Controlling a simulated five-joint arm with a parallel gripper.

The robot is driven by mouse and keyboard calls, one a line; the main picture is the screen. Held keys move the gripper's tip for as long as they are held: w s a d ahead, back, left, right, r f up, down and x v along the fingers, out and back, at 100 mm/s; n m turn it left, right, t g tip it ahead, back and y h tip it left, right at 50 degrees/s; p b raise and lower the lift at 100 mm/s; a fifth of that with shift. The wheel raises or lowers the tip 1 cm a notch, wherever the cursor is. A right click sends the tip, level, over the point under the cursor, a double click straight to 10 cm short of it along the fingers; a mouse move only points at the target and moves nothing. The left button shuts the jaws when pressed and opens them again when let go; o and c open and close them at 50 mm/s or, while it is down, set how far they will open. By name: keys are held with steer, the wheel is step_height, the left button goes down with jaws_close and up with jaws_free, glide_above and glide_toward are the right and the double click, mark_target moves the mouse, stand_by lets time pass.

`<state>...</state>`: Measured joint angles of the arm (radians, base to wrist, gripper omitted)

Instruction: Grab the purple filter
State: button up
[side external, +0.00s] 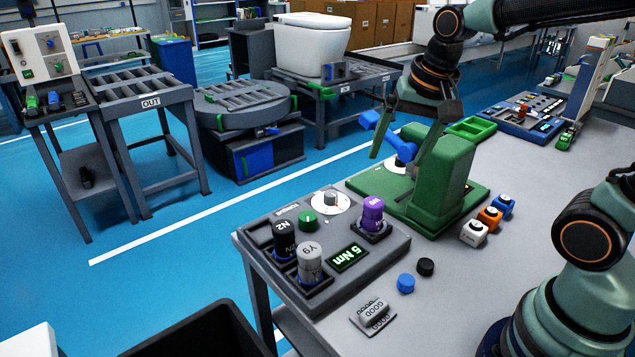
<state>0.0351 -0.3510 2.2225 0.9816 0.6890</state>
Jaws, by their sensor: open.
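The purple filter (372,212) is a short upright cylinder with pale lettering. Nothing hides the filter's top or front.
A black "N2" cylinder (284,240) and a grey "Y9" cylinder (309,264) stand at the panel's left. The tall green block (442,180) rises right behind the filter. White, orange and blue buttons (489,217) lie to the right. Bare table (450,290) lies in front.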

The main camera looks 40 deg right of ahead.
mark_target(374, 202)
steer(key=w+f+m+g, duration=0.1)
steer(key=w+f+m, duration=0.1)
steer(key=m, duration=0.2)
steer(key=w+d+f+m+g, duration=0.1)
steer(key=w+f+m, duration=0.1)
steer(key=m, duration=0.2)
steer(key=w+d+f+m+g, duration=0.1)
steer(key=w+f+m, duration=0.1)
steer(key=m, duration=0.2)
steer(key=shift+w+d+f, duration=0.1)
steer(key=shift+w+f, duration=0.05)
steer(key=shift+w, duration=0.1)
step_height(374, 202, down, 7)
steer(key=shift+r, duration=0.1)
steer(key=shift+s+f, duration=0.15)
steer(key=shift+f, duration=1.15)
steer(key=shift+s+f, duration=0.1)
steer(key=shift+f, duration=1.2)
jaws_close()
steer(key=shift+r, duration=0.15)
